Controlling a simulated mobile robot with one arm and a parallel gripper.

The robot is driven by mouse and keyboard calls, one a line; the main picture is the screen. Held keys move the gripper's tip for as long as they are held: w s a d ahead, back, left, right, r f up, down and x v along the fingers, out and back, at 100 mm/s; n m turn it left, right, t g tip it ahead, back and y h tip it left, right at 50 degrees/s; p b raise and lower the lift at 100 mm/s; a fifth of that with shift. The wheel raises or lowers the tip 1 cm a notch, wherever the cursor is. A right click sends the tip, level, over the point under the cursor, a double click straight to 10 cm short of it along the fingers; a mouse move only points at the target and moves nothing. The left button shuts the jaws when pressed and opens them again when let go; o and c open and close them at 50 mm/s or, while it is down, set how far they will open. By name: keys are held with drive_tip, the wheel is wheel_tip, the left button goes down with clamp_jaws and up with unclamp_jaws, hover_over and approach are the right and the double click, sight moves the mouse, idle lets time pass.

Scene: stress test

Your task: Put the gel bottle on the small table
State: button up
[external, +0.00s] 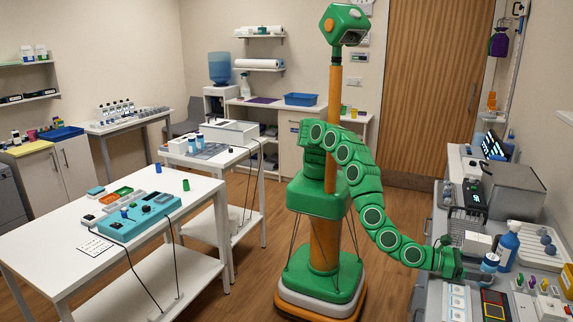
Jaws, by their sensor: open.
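My gripper (474,268) is at the end of my green arm, low over the right counter, pointing right and open. A small bottle with a blue cap and pale body (489,263) stands right at the fingertips; whether they touch or surround it is not clear. A larger blue spray bottle with a white top (508,246) stands just behind and right of it. No label is readable, so which one is the gel bottle I cannot tell for sure. Two white tables stand to the left: a smaller one (232,152) in the middle and a larger one (45,235) in front.
The right counter (541,257) is crowded: a grey metal box (513,190), a white box (477,243), a dark-red tray device (495,305) and colored markers surround the gripper. The larger left table holds a teal device (140,217). Floor between my base and the tables is open.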

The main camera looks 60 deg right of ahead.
drive_tip(key=shift+w+a, duration=0.2)
drive_tip(key=shift+w, duration=2.95)
drive_tip(key=shift+o, duration=0.4)
drive_tip(key=shift+w, duration=0.2)
